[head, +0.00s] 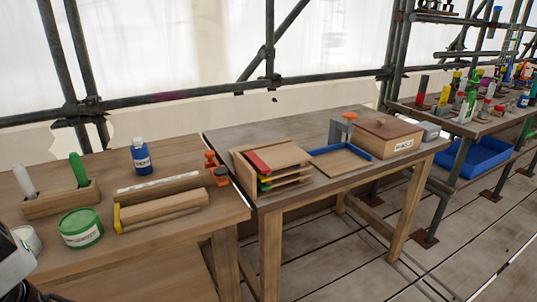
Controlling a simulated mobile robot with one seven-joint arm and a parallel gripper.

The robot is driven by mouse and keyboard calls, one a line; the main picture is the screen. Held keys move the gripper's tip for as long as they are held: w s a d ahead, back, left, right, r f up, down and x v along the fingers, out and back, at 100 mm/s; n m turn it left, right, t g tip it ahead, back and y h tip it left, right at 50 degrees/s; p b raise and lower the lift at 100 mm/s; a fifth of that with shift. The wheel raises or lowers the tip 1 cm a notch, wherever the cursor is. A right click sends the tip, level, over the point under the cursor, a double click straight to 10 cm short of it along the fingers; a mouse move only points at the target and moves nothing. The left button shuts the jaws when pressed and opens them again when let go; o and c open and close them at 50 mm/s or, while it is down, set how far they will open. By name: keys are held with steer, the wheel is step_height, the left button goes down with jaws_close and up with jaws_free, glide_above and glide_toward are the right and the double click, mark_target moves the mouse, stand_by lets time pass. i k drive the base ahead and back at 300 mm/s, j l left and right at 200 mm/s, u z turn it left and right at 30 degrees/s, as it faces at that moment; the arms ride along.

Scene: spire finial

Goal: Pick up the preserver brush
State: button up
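A wooden holder (62,203) stands on the left bench with two upright handled tools in it. One has a white handle (24,181) and the other a green handle (78,169). Their lower ends are hidden in the holder, and I cannot tell which, if either, is the preserver brush. A green labelled tin (81,229) and a pale tin (28,240) stand in front of the holder. Part of my arm shows at the lower left edge, beside the pale tin. My gripper's fingertips are not visible.
A blue bottle (141,157), a long wooden tray (157,187) and a yellow-ended wooden piece (160,211) are right of the holder. Orange clamps (213,165) sit at the bench's right edge. A second table (215,138) holds a slotted rack and a lidded box (386,138).

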mark_target(75, 160)
steer(key=u, duration=0.55)
steer(key=i+l+u, duration=0.1)
steer(key=u, duration=0.3)
steer(key=i+l+u, duration=0.2)
steer(key=u, duration=0.2)
steer(key=i, duration=0.05)
